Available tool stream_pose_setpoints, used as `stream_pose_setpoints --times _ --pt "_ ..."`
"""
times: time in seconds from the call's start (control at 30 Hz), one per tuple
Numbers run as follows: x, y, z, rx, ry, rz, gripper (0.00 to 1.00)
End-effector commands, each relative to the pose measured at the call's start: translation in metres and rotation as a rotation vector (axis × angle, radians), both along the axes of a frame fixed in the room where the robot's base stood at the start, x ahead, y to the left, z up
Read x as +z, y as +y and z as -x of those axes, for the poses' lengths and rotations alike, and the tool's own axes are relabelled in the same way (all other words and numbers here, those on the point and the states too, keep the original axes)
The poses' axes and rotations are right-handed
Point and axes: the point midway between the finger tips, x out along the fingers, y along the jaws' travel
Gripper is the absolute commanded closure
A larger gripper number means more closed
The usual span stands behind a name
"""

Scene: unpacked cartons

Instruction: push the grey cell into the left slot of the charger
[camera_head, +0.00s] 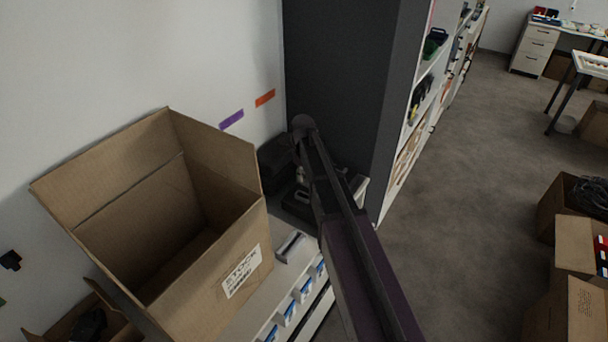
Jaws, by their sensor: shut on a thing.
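My gripper (300,167) points down at the far end of my arm, over the back of the narrow counter. It is small, dark and partly covered by my arm. It is shut on a small pale grey thing (301,176), which I take to be the grey cell; its outline is hard to make out. Just below is a dark device (291,196), apparently the charger, partly hidden by my arm. Its slots cannot be told apart, and I cannot tell whether the cell touches it.
A large open carton (215,247) stands left on the counter (262,300). A grey-white object (290,247) lies right of it. A dark box (275,163) stands behind, near the wall. A tall dark cabinet side (338,75) rises close behind my arm.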

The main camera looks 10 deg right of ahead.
Motion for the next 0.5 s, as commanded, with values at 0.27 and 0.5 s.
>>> stream_pose_setpoints --times 0.27,0.5 --pt "-0.018 0.000 0.000 0.000 0.000 0.000 1.00" --pt "-0.035 -0.001 0.000 0.000 0.000 0.000 1.00"
